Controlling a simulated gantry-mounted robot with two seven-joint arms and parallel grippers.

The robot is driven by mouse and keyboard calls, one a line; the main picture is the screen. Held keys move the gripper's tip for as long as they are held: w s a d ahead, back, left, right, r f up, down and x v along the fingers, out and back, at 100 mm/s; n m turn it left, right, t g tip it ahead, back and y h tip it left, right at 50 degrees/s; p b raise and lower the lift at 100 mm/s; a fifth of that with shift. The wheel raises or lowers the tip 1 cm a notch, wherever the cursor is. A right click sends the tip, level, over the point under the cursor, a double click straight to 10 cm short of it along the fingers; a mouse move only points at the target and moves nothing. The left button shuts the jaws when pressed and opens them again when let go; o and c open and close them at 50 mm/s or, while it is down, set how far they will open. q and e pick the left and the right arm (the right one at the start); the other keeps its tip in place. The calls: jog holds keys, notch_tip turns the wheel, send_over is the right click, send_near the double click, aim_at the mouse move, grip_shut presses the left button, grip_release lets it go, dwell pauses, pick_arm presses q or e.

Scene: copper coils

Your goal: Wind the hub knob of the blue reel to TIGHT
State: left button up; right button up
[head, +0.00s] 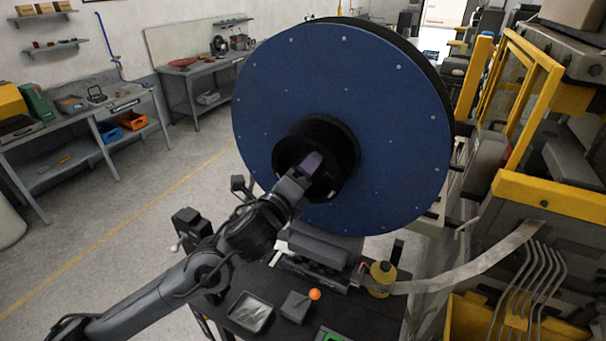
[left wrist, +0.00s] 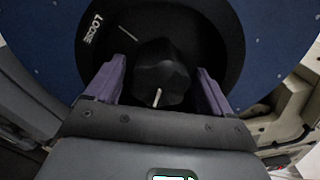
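The blue reel (head: 395,115) stands upright with its face toward me, a dark round hub (head: 345,140) at its middle. My left gripper (head: 308,166) reaches into the hub; in the head view it hides the knob. In the left wrist view the black lobed hub knob (left wrist: 162,72) sits between the two purple fingers of my left gripper (left wrist: 160,66). The fingers stand apart on either side of it, with narrow dark gaps. A white mark on the knob points toward the bottom of the picture. A "LOOSE" label (left wrist: 94,28) and a white line (left wrist: 128,33) are on the hub, upper left. My right gripper is not in view.
Below the reel is a dark bench with a small tray (head: 249,313), a box with an orange ball-topped lever (head: 314,294) and a yellow spool (head: 382,274). A metal strip runs right to a yellow-framed machine (head: 555,195). Open floor lies left.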

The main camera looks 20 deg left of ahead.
pick_arm(q)
jog(key=s+a+b, duration=0.1)
jog(key=s+b, duration=0.1)
jog(key=s, duration=0.8)
jog(key=shift+s, duration=0.4)
jog(key=shift+a, duration=0.1)
